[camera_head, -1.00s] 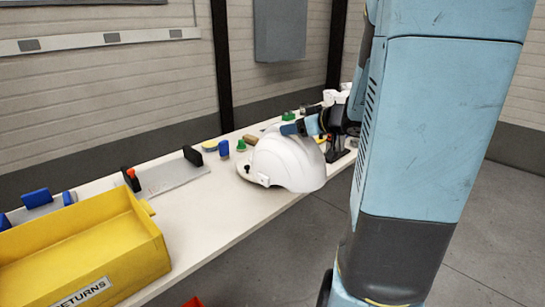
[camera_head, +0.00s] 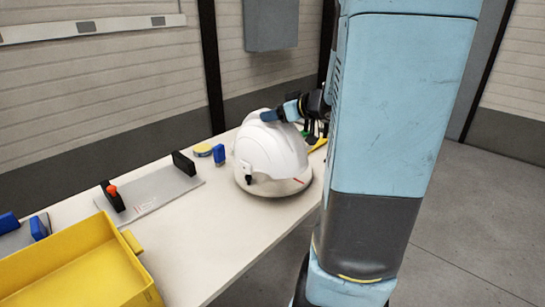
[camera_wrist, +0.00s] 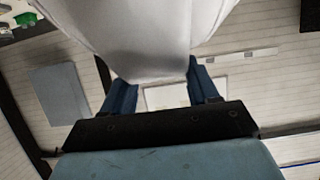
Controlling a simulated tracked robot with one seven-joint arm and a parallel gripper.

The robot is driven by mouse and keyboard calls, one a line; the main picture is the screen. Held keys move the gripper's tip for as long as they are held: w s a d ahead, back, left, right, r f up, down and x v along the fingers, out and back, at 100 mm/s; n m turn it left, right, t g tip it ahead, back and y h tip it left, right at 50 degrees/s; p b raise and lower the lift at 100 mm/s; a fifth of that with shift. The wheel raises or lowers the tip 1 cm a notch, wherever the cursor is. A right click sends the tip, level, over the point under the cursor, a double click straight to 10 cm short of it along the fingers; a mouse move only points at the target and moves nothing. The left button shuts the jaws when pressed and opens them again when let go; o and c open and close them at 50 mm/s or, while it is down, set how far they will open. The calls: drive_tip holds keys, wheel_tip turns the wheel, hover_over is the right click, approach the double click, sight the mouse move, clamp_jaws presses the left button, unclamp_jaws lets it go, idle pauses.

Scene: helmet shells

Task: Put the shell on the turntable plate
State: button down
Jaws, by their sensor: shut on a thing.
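The white helmet shell (camera_head: 268,152) is over the round turntable plate (camera_head: 290,189) on the bench, close to upright. Its lower edge is at or just above the plate; I cannot tell whether they touch. Only the plate's front rim shows, the rest being hidden under the shell. My gripper (camera_head: 282,113) is at the shell's upper back right, with blue fingers shut on it. In the wrist view, the shell (camera_wrist: 150,30) runs down between the two fingers of my gripper (camera_wrist: 162,88).
A yellow bin (camera_head: 75,270) stands at the bench's near left. A grey plate fixture with black end blocks (camera_head: 160,192) lies between it and the shell. A blue block (camera_head: 219,155) and a yellow disc (camera_head: 203,149) are just left of the shell. The bench front (camera_head: 215,245) is clear.

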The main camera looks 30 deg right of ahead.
drive_tip(key=w+d+f, duration=0.1)
drive_tip(key=w, duration=0.1)
drive_tip(key=w+d+f, duration=0.1)
drive_tip(key=w+d, duration=0.1)
drive_tip(key=w+d+f, duration=0.1)
drive_tip(key=w, duration=0.2)
drive_tip(key=shift+d+f, duration=0.25)
drive_tip(key=shift+f, duration=0.15)
drive_tip(key=w+d+f, duration=0.2)
drive_tip(key=w+f, duration=0.2)
drive_tip(key=f, duration=0.5)
drive_tip(key=shift+w+d, duration=0.35)
drive_tip(key=shift+d, duration=0.05)
drive_tip(key=shift+c, duration=1.4)
unclamp_jaws()
